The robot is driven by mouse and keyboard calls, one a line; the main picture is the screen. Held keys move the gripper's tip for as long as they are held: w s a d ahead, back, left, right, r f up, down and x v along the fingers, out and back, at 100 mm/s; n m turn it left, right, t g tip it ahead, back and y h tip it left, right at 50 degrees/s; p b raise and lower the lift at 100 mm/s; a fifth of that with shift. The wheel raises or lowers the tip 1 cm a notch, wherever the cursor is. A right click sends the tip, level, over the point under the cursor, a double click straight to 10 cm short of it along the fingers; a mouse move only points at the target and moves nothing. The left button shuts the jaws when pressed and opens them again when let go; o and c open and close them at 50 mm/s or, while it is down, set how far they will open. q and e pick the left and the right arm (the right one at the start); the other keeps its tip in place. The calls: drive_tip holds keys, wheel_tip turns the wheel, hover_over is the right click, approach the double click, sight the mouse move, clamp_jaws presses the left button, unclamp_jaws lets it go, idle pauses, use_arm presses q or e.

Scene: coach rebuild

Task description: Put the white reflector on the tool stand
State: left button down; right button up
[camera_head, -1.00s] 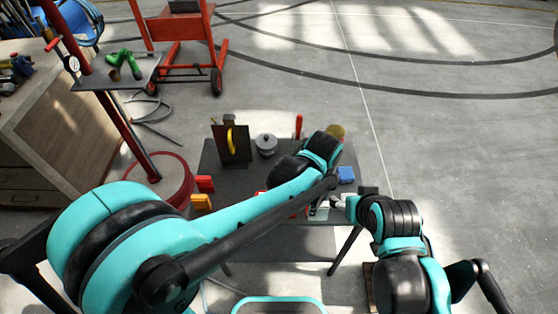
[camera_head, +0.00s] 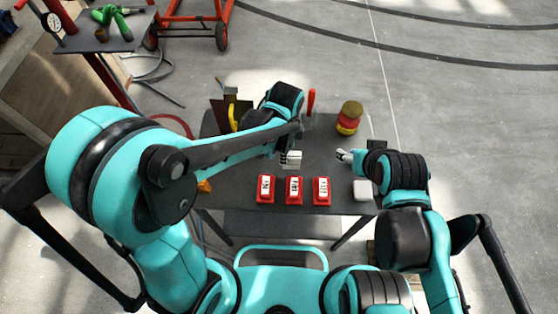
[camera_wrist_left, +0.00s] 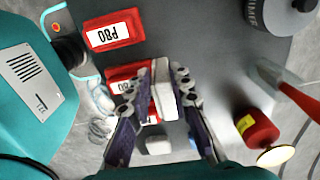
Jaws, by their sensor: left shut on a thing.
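A white block, taken to be the white reflector (camera_head: 291,159), is between the fingers of my left gripper (camera_wrist_left: 160,88), which is shut on it. It also shows in the left wrist view (camera_wrist_left: 164,102). My left gripper holds it over the dark table, behind the red blocks. My right gripper (camera_head: 345,156) is to its right; its finger gap is unclear. A dark shelf on a red post (camera_head: 75,40), at the upper left, may be the tool stand; I cannot tell for sure.
Three red labelled blocks (camera_head: 294,190) line the table's front. A pale block (camera_head: 361,191) lies at the front right. A red and yellow can (camera_head: 348,118) and a red-handled tool (camera_head: 311,101) stand behind. A dark upright panel (camera_head: 224,112) is at the back left.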

use_arm(q)
drive_tip(key=shift+w+a+f+b, duration=0.1)
drive_tip(key=shift+a+f+b, duration=0.2)
drive_tip(key=shift+f, duration=0.5)
drive_tip(key=shift+w+a+f+b, duration=0.1)
drive_tip(key=shift+a+f+b, duration=0.2)
drive_tip(key=shift+f, duration=0.55)
drive_tip(key=shift+a+f+b, duration=0.15)
drive_tip(key=shift+f+b, duration=0.2)
drive_tip(key=shift+f, duration=0.45)
drive_tip(key=shift+f, duration=0.15)
drive_tip(key=c, duration=1.4)
unclamp_jaws()
drive_tip(key=shift+o, duration=0.2)
